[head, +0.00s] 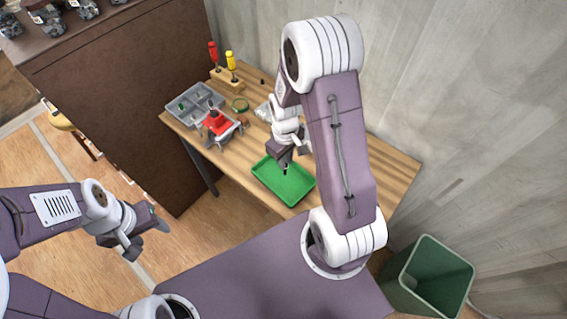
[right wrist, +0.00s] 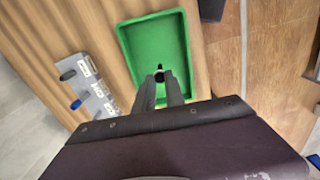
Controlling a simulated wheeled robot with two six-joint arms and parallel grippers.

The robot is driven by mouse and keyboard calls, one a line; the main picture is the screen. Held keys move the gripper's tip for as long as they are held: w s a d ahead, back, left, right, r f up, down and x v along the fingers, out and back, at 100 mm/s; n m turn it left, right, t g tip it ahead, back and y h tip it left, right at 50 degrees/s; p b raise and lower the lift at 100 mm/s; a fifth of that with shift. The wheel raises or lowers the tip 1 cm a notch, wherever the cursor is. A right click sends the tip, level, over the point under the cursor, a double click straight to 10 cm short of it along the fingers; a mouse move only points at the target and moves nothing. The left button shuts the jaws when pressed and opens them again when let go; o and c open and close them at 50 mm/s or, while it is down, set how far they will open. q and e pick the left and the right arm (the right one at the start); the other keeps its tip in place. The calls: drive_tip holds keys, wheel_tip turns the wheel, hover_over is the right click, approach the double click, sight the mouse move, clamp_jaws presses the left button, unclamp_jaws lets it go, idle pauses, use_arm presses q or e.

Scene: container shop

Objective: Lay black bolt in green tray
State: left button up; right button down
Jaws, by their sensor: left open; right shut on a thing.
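The green tray (head: 270,182) lies on the wooden table near its front edge. It also shows in the right wrist view (right wrist: 124,50), with its floor empty where I can see it. My right gripper (head: 285,164) is over the tray, pointing down. It is shut on the black bolt (right wrist: 159,76), whose end shows between the fingertips above the tray. I cannot tell how high the bolt is over the tray floor. My left gripper (head: 148,238) is open and empty, out over the floor to the left, away from the table.
A grey divided bin (head: 190,103), a red vise (head: 217,124) and a wooden block with red and yellow screwdrivers (head: 228,77) stand at the table's left. A grey holder (right wrist: 95,90) is beside the tray. A green waste bin (head: 430,275) stands on the floor at right.

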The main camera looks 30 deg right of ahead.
drive_tip(key=f, duration=0.3)
drive_tip(key=f+p, duration=0.1)
drive_tip(key=shift+w+f, duration=0.2)
drive_tip(key=shift+w, duration=0.15)
drive_tip(key=shift+w+f, duration=0.15)
drive_tip(key=shift+w, duration=0.1)
drive_tip(key=shift+s+a+f+b, duration=0.1)
drive_tip(key=shift+f+b, duration=0.05)
drive_tip(key=shift+b, duration=0.15)
drive_tip(key=c, duration=1.4)
unclamp_jaws()
drive_tip(key=shift+s, duration=0.1)
